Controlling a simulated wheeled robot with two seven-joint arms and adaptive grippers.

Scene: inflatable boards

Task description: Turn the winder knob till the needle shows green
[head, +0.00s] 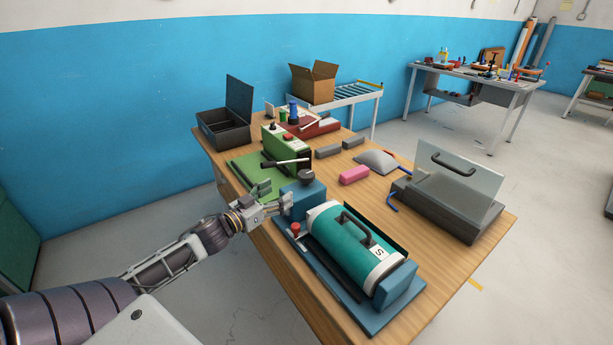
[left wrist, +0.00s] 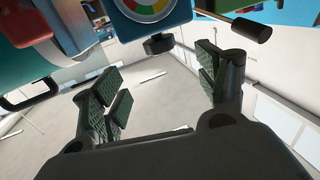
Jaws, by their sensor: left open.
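My right gripper is out of view.
The teal roll (head: 343,238) lies in a blue cradle with a red button (head: 295,227). A green machine with a dark lever (head: 286,162) stands close behind my gripper. A pink block (head: 354,175) and a grey hinged-lid case (head: 437,211) lie farther right.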

